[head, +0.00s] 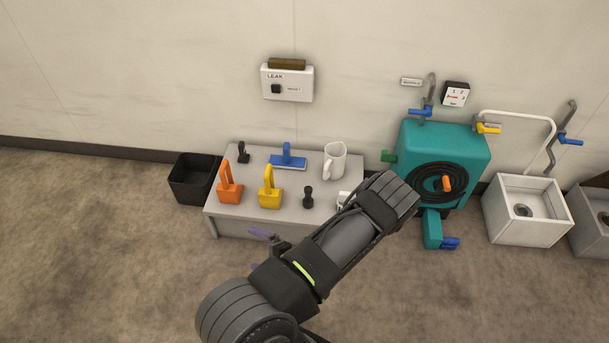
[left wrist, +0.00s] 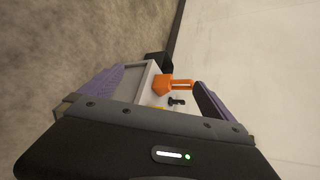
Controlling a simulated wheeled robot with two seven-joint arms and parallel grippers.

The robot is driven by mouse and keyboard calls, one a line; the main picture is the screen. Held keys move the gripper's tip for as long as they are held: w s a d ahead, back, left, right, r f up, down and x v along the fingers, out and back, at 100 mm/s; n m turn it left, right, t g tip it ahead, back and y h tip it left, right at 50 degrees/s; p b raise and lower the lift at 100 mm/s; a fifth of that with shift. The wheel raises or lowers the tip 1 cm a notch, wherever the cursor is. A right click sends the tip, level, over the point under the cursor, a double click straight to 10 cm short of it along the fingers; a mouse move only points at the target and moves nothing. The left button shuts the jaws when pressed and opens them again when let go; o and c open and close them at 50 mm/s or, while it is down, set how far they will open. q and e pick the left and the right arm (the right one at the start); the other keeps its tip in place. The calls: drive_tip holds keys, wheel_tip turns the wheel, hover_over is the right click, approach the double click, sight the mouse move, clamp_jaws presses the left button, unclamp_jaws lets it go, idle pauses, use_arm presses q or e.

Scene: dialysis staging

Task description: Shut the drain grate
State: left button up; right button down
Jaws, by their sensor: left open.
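A white square basin (head: 528,217) stands on the floor at the right, with a round grey drain fitting (head: 523,210) inside it. A second basin (head: 592,218) is cut by the right edge and partly shadowed. I cannot make out a separate drain grate or whether one is open. My left gripper (head: 260,249) is open and empty in front of the low table, well left of the basins and mostly hidden by my arm. In the left wrist view its purple fingers (left wrist: 158,78) are spread, with the tabletop beyond. My right gripper is not in view.
The low grey table (head: 232,210) bears an orange handled block (head: 229,190), a yellow one (head: 269,196), a blue one (head: 288,161) and a white mug (head: 335,160). A black bin (head: 193,178) stands left. Left floor is clear.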

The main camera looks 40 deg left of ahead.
use_arm(q)
drive_tip(key=s+d+f+n+g+h, duration=0.25)
drive_tip(key=s+d+h, duration=0.35)
drive_tip(key=d, duration=0.4)
drive_tip(key=s+d+f+n+g+h, duration=0.15)
drive_tip(key=s+d+g+h, duration=0.25)
drive_tip(key=s+d, duration=0.55)
drive_tip(key=w+d+f+n+t+h+b, duration=0.1)
drive_tip(key=w+d+t+h+b, duration=0.2)
drive_tip(key=d, duration=0.6)
drive_tip(key=w+d+n+t+h+b, duration=0.15)
drive_tip(key=w+d+h, duration=0.3)
drive_tip(key=d, duration=0.45)
drive_tip(key=w+d+f+t+b, duration=0.2)
drive_tip(key=w+f+t+b, duration=0.3)
drive_tip(key=w+f+b, duration=0.35)
wheel_tip(320, 180, up, 26)
drive_tip(key=d+p, duration=0.2)
drive_tip(key=p, duration=2.1)
drive_tip(key=shift+w+m+g, duration=0.3)
drive_tip(key=shift+w+m, duration=0.1)
drive_tip(key=shift+m, duration=0.05)
drive_tip(key=shift+d+r, duration=0.1)
drive_tip(key=shift+c, duration=0.3)
